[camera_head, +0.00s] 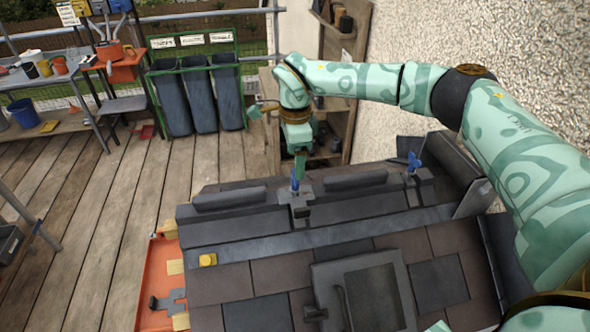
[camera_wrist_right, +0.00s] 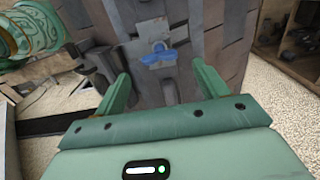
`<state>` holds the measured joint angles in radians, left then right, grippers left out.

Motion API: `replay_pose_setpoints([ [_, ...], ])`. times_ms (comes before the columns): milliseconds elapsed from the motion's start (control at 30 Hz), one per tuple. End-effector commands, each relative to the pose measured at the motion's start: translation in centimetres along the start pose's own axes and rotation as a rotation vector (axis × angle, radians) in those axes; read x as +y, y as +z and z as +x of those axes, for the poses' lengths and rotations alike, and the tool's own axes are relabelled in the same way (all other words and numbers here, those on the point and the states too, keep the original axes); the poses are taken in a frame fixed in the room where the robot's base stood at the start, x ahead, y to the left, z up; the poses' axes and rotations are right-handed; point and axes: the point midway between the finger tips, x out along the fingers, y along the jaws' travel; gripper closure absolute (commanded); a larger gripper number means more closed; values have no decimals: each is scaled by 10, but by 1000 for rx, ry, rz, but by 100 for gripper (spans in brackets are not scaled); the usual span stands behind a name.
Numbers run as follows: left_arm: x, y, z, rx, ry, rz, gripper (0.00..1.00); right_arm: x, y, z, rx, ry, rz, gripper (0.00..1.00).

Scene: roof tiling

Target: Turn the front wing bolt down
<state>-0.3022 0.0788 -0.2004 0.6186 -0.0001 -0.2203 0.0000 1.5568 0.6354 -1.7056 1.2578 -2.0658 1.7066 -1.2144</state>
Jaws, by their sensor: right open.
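Two blue wing bolts stand on dark clamps along the roof ridge. One wing bolt (camera_head: 295,184) is on the clamp (camera_head: 301,207) near the middle of the ridge; the other (camera_head: 413,161) is farther right. I cannot tell for certain which is the front one. My right gripper (camera_head: 300,165) points down just above the middle bolt and partly overlaps it in the head view. In the right wrist view my right gripper (camera_wrist_right: 160,76) is open and empty, with a blue wing bolt (camera_wrist_right: 158,54) beyond and between its fingertips. My left gripper is not in view.
A dark skylight (camera_head: 370,295) and slate tiles (camera_head: 440,282) cover the roof's near side. A yellow block (camera_head: 208,260) lies on the slope. Bins (camera_head: 200,95) and a workbench (camera_head: 50,75) stand at the back left. A rough wall (camera_head: 480,50) rises behind my right arm.

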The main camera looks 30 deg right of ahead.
Motion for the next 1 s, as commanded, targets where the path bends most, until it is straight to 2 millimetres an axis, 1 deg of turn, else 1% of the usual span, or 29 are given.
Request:
replay_pose_setpoints([
  [33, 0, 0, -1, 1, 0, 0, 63, 0, 0, 11, 0, 2, -1, 27],
  [100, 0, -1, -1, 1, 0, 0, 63, 1, 0, 23, 0, 2, -1, 27],
  [233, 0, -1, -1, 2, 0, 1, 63, 0, 1, 39, 0, 1, -1, 27],
  [367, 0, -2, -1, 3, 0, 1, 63, 0, 1, 46, -1, 0, -1, 27],
  [600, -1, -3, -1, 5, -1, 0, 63, 0, 1, 47, -1, -1, -1, 27],
  [633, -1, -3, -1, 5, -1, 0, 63, 0, 1, 47, -1, -1, -1, 30],
  [667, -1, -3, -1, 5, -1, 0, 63, 0, 1, 47, -1, 0, -1, 38],
  [700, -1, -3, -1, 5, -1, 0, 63, 0, 1, 47, -1, -1, -1, 50],
  [767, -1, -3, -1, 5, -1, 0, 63, 0, 1, 47, -1, 0, -1, 66],
  [800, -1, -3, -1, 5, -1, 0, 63, 0, 1, 47, -1, 0, -1, 72],
  [1000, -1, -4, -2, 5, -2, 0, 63, 0, 1, 46, -1, 0, 5, 72],
])
